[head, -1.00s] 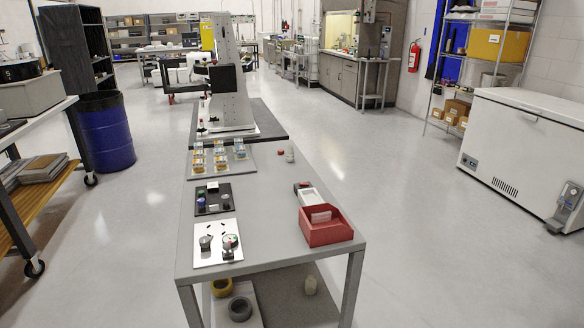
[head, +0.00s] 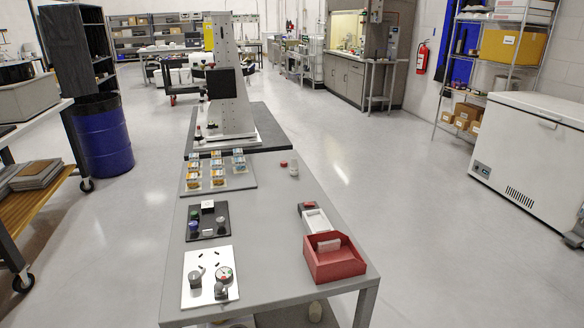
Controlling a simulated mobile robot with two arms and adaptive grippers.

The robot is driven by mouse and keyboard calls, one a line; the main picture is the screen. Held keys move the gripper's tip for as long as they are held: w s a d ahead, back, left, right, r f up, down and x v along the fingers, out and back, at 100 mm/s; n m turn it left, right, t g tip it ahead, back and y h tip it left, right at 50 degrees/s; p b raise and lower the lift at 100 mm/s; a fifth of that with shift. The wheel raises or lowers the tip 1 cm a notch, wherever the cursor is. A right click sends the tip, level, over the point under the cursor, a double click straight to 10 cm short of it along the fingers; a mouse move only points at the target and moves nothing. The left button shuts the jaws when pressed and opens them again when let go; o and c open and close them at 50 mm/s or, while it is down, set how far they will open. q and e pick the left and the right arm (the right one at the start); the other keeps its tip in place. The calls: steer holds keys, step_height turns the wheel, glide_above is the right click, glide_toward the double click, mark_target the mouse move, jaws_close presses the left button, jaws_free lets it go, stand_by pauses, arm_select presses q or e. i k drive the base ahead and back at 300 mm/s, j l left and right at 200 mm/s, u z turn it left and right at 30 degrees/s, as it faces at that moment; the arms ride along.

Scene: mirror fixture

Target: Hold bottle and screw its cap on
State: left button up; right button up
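A small white bottle (head: 294,169) stands on the grey table (head: 268,215), right of the middle and toward the far part of the table. A small red cap (head: 284,163) lies on the table just left of the bottle, apart from it. The top of the bottle is too small to make out clearly. Neither of my grippers shows in the head view.
A red bin (head: 335,262) and a white tray (head: 317,221) are at the right edge. A sample rack plate (head: 246,181), a black plate (head: 208,233) and a white panel (head: 196,299) line the left. A tall perforated fixture (head: 228,100) stands behind. The table's middle is clear.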

mark_target(294, 166)
steer(key=i+l+z, duration=0.25)
steer(key=l+z, duration=0.2)
steer(key=i+l+z, duration=0.25)
steer(key=l+z, duration=0.15)
steer(key=i+l+z, duration=0.3)
steer(key=z, duration=0.15)
steer(key=i+l+z, duration=0.1)
steer(key=i+z, duration=0.3)
steer(key=i+l, duration=0.1)
steer(key=i, duration=0.3)
steer(key=i+l+u, duration=0.15)
steer(key=i, duration=0.25)
steer(key=i+j+u, duration=0.15)
steer(key=i+u, duration=0.2)
steer(key=u, duration=0.15)
steer(key=i+u, duration=0.8)
steer(key=u, duration=0.2)
steer(key=i+j+u, duration=0.1)
steer(key=i+u, duration=0.8)
steer(key=i+l+u, duration=0.15)
steer(key=i+u, duration=0.15)
steer(key=u, duration=0.15)
steer(key=i+l+u, duration=0.3)
steer(key=u, duration=0.15)
steer(key=i, duration=0.1)
